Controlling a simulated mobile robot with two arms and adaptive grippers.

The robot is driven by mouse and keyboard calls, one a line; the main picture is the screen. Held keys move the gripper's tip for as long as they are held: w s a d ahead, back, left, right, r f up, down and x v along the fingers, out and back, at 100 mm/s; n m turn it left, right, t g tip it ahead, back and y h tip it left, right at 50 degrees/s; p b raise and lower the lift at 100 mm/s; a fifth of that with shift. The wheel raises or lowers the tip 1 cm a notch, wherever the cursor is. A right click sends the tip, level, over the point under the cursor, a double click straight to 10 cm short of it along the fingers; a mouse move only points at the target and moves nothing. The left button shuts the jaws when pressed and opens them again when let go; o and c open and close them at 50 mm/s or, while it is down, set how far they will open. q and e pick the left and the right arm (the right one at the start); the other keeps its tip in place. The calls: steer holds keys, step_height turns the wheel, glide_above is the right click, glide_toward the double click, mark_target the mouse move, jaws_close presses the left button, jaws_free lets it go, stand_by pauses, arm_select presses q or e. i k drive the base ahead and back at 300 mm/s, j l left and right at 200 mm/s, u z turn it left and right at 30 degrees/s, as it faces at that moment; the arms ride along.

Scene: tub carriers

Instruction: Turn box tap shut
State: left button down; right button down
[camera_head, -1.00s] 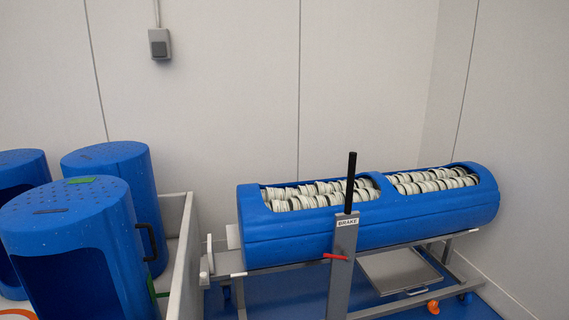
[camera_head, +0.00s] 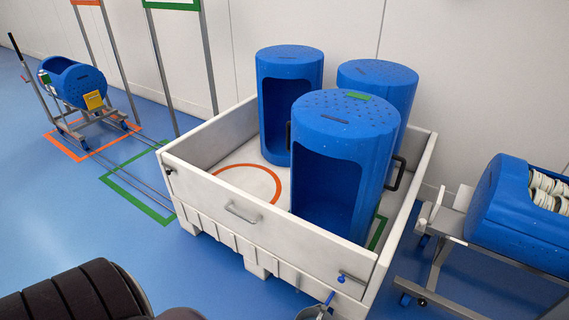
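The white box (camera_head: 300,243) stands in the middle of the head view. At its front right lower corner is a small metal fitting with a blue knob (camera_head: 341,279). Just below it is a blue lever (camera_head: 329,298), slanting down to the left, which looks like the box tap. A grey part (camera_head: 313,313) under the lever is cut off by the lower picture edge, so I cannot tell how far the tap is turned. Neither of my grippers shows. A dark ribbed arm part of mine fills the lower left.
Several blue tubs (camera_head: 345,125) stand upright in the box. A blue tub lying on a metal cart (camera_head: 505,215), with white rings inside, is close on the right. Another tub cart (camera_head: 85,100) stands far left. Blue floor (camera_head: 90,220) is clear left of the box.

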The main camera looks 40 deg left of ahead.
mark_target(324, 308)
steer(key=j+u, duration=0.15)
steer(key=j, duration=0.25)
steer(key=i+j+u, duration=0.2)
steer(key=j, duration=0.25)
steer(key=j+u, duration=0.15)
steer(key=j, duration=0.25)
steer(key=i+j+u, duration=0.2)
steer(key=j, duration=0.2)
steer(key=z, duration=0.95)
steer(key=k+l, duration=0.05)
